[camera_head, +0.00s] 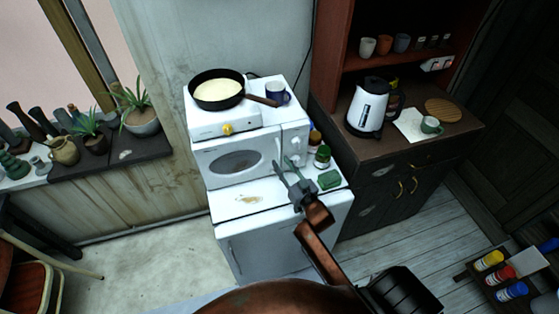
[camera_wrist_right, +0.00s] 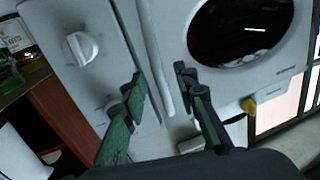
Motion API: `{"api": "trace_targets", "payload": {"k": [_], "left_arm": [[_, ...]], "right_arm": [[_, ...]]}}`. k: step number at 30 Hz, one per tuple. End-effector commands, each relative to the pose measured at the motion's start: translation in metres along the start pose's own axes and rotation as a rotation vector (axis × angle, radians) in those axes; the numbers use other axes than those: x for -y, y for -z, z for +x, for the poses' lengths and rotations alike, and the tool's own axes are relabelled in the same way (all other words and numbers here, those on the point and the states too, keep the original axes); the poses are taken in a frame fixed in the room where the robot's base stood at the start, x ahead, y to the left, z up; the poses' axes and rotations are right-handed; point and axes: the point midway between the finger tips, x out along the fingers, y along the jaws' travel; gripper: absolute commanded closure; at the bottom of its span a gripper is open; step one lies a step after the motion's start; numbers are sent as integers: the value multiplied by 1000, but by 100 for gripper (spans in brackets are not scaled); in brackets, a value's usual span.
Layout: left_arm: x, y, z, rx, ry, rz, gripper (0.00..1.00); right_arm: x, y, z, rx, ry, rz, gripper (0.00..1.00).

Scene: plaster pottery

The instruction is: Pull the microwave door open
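The white microwave (camera_head: 205,163) stands on a white cabinet, and its door with a dark oval window (camera_head: 236,162) looks closed in the head view. The wrist view shows the door window (camera_wrist_right: 240,30) and the pale bar handle (camera_wrist_right: 152,50) along the door's edge, beside the knob panel (camera_wrist_right: 85,50). My right gripper (camera_head: 284,164) is in front of the microwave at the handle side. In the wrist view its two green-padded fingers (camera_wrist_right: 161,80) are apart, with the handle between them in the picture. I cannot tell whether they touch it. My left gripper is not in view.
A hot plate (camera_head: 215,128) with a frying pan (camera_head: 217,89) and a blue mug (camera_head: 277,93) are on top of the microwave. A green-lidded jar (camera_head: 322,157) and a green sponge (camera_head: 329,179) are right of my gripper.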

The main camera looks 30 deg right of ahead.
Motion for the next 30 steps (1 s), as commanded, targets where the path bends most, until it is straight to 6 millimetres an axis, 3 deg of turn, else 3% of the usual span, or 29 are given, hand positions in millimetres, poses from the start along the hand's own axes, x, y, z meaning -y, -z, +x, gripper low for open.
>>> {"api": "trace_targets", "payload": {"k": [6,16,27,30], "left_arm": [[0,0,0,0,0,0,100],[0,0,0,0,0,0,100],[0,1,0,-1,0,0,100],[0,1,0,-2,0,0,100]], "right_arm": [[0,0,23,0,0,0,73],[0,0,26,1,-1,0,73],[0,0,26,1,0,-1,98],[0,0,26,1,0,-1,100]]}}
